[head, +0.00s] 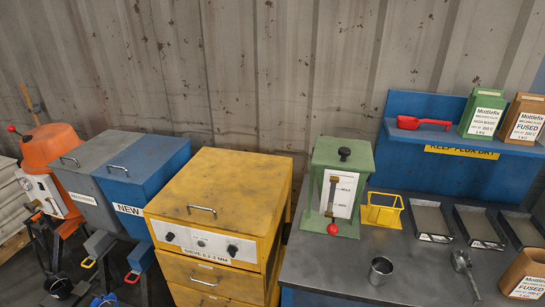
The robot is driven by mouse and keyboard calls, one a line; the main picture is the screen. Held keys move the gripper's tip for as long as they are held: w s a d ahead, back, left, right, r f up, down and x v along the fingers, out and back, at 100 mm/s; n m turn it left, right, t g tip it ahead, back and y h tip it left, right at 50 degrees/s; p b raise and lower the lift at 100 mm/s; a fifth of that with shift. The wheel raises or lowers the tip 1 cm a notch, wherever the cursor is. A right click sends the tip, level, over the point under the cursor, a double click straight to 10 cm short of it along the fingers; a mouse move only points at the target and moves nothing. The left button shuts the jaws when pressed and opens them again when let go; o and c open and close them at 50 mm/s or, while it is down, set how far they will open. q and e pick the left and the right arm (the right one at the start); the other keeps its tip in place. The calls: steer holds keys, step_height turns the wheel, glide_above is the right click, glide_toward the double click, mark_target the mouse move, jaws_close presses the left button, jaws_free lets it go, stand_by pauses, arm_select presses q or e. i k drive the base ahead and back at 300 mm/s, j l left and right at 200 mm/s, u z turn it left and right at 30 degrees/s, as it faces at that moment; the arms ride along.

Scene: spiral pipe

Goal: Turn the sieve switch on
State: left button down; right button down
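The sieve (215,195) is a yellow cabinet in the middle of the head view, with a metal handle on its lid and drawers below. Its white front panel (215,246) carries a dark knob at the left (170,236), a dark knob at the right (232,250) and a small round part (201,243) between them. A label under the panel reads "SIEVE 0.2-2 MM". The lid looks closed. Which part is the switch, and its setting, I cannot tell at this size. Neither of my grippers is in view.
Blue and grey bins (125,170) stand left of the sieve, and an orange machine (50,148) stands further left. Right of the sieve, a dark workbench (340,262) holds a green dispenser (340,170), a metal cup (381,270), trays and a scoop. A blue shelf (450,143) holds a red scoop and boxes.

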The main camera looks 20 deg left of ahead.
mark_target(232, 250)
steer(key=u, duration=1.35)
